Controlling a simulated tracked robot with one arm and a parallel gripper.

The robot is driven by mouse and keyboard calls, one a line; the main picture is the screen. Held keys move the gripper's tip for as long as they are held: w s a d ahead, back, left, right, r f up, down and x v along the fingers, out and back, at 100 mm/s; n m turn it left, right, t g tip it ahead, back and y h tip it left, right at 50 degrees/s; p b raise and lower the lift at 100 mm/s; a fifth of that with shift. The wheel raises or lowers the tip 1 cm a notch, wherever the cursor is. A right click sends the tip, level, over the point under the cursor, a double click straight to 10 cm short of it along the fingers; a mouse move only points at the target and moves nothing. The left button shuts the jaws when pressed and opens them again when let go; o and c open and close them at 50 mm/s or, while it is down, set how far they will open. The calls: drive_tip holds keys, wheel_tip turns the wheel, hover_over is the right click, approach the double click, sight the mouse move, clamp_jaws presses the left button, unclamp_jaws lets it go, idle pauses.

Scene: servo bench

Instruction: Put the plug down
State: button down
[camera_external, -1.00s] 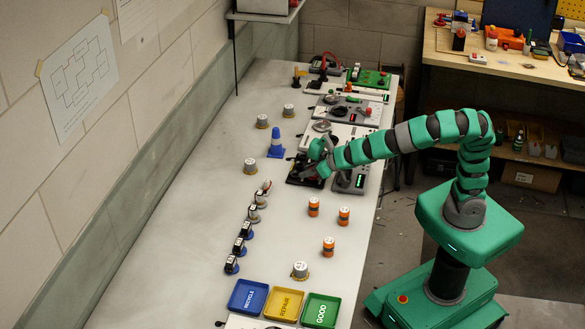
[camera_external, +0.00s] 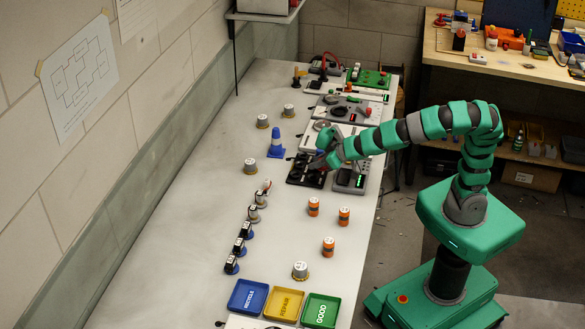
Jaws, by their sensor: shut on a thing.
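My gripper (camera_external: 319,163) is above the black panel (camera_external: 304,172) with dark round parts, at the middle right of the bench. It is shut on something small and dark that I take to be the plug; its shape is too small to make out. I cannot tell whether the plug touches the panel or hangs just above it.
A blue cone (camera_external: 276,144) stands left of the panel. Several orange cylinders (camera_external: 328,246) and silver-topped parts (camera_external: 250,166) stand on the bench (camera_external: 190,215). Blue (camera_external: 247,297), yellow (camera_external: 284,303) and green (camera_external: 320,311) trays lie at the near end. The bench's middle left is clear.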

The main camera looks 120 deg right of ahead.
drive_tip(key=s+a, duration=0.2)
drive_tip(key=s, duration=0.1)
drive_tip(key=s+a+r, duration=0.1)
drive_tip(key=s+a, duration=0.1)
drive_tip(key=s, duration=0.2)
drive_tip(key=s+a, duration=0.2)
drive_tip(key=s, duration=0.2)
drive_tip(key=shift+s+a+r, duration=0.15)
drive_tip(key=shift+a+r, duration=0.05)
drive_tip(key=shift+a, duration=0.15)
drive_tip(key=shift+p, duration=0.35)
